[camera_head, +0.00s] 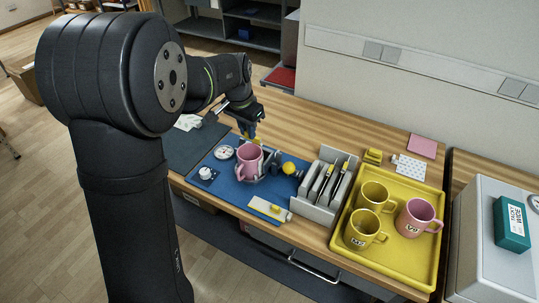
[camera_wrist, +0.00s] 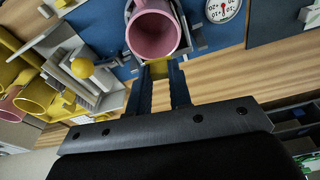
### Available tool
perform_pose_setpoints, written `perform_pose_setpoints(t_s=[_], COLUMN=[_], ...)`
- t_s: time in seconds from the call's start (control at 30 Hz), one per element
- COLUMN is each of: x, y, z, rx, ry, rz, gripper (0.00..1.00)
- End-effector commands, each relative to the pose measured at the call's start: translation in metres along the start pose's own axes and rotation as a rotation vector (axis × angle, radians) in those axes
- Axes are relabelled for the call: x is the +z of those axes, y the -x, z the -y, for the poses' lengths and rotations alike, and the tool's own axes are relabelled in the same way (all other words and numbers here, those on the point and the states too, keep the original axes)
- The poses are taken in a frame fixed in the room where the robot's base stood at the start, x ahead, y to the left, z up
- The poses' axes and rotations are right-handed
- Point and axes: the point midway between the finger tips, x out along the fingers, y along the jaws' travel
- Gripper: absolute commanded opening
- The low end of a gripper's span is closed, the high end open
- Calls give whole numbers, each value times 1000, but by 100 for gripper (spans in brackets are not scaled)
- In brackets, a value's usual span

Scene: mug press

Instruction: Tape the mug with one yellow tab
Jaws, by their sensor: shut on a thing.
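A pink mug (camera_head: 249,160) stands in a grey holder on the blue mat (camera_head: 228,189); its open mouth shows in the wrist view (camera_wrist: 153,36). My gripper (camera_head: 250,133) is just behind the mug, fingers pointing down. In the wrist view my gripper (camera_wrist: 160,74) is shut on a small yellow tab (camera_wrist: 157,67), held at or very near the mug's rim. I cannot tell whether the tab touches the mug. A yellow ball knob (camera_head: 289,168) is right of the mug; it also shows in the wrist view (camera_wrist: 82,68).
A white dial (camera_head: 224,152) is left of the mug, and a pale strip with a yellow patch (camera_head: 269,208) lies in front. A grey slotted rack (camera_head: 322,189) stands to the right, beside a yellow tray (camera_head: 407,263) with yellow mugs (camera_head: 362,231) and another pink mug (camera_head: 416,218).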

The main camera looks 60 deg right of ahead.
Motion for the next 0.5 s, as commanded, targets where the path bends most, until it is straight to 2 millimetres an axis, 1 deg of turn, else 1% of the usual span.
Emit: perform_pose_setpoints(t_s=[0.03,0.1,0.17,0.33,0.5], x=[-2,-3,-4,-3,-1], y=[1,3,3,-3,-18], z=[12,23,28,31,30], rx=[1,3,3,5,5], ry=[-1,-9,-14,-18,-18], rz=[-1,-2,-3,-2,-1], gripper=[6,6,6,6,6])
